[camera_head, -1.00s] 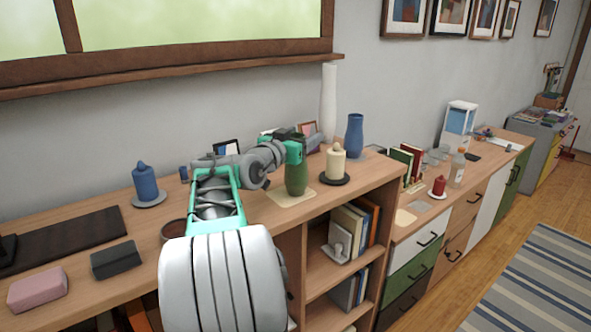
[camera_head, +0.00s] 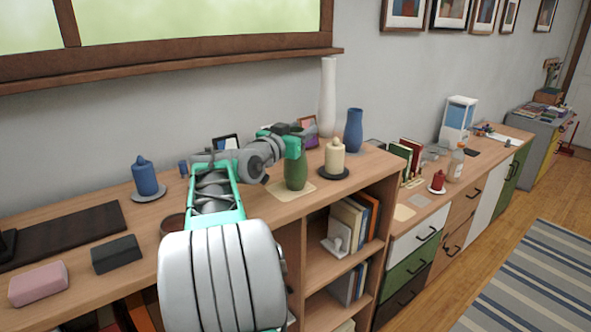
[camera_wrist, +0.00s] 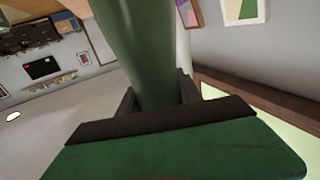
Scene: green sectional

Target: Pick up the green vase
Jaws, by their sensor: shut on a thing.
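The green vase (camera_head: 296,172) is upright over a beige mat (camera_head: 291,191) on the wooden shelf top. I cannot tell whether its base touches the mat. My gripper (camera_head: 296,143) is shut on the upper part of the vase. In the wrist view the vase (camera_wrist: 150,50) fills the top middle, between the dark fingers of my gripper (camera_wrist: 155,98). The fingers hide part of the vase.
A cream candle (camera_head: 335,157) on a dark plate stands just right of the vase. A blue vase (camera_head: 353,132) and tall white vase (camera_head: 328,98) stand behind it. A blue candle (camera_head: 145,177) and dark box (camera_head: 116,254) are to the left.

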